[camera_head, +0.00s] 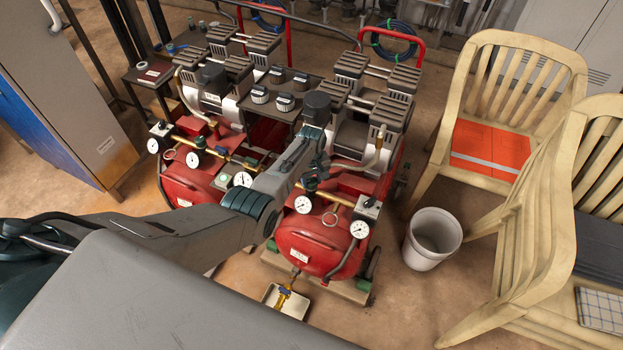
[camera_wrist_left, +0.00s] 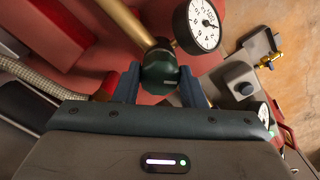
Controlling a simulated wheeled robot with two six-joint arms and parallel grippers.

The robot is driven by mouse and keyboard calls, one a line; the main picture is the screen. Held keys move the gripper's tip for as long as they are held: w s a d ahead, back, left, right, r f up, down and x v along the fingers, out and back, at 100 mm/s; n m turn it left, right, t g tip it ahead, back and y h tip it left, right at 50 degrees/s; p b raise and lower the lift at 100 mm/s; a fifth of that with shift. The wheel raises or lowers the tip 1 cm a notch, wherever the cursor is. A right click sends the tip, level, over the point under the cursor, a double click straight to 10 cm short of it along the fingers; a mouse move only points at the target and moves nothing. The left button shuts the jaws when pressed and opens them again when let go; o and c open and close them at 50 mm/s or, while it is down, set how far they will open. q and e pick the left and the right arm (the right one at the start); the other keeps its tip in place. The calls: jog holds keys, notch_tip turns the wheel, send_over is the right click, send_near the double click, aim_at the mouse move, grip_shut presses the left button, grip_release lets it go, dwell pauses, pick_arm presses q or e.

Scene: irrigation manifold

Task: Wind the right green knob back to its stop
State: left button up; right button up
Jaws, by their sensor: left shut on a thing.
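The green knob (camera_wrist_left: 160,72) is dark green and round, at the end of a brass pipe. It sits between the two fingers of my left gripper (camera_wrist_left: 160,92), which is shut on it. In the head view my left arm reaches over to the right red compressor (camera_head: 318,240), and its gripper (camera_head: 312,180) is at the brass pipework there. The knob is largely hidden behind the gripper and arm in that view. A white-faced gauge (camera_wrist_left: 204,25) stands just right of the knob in the wrist view. My right gripper is not in view.
Another red compressor (camera_head: 190,180) with gauges stands to the left. A white bucket (camera_head: 432,238) and beige plastic chairs (camera_head: 510,120) stand to the right. A small tray (camera_head: 284,300) lies on the floor in front. A blue cabinet (camera_head: 50,130) is at the left.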

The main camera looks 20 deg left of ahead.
aim_at(311, 181)
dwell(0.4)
pick_arm(q)
jog(key=o, duration=1)
notch_tip(311, 181, up, 11)
jog(key=p, duration=0.1)
jog(key=shift+f, duration=0.1)
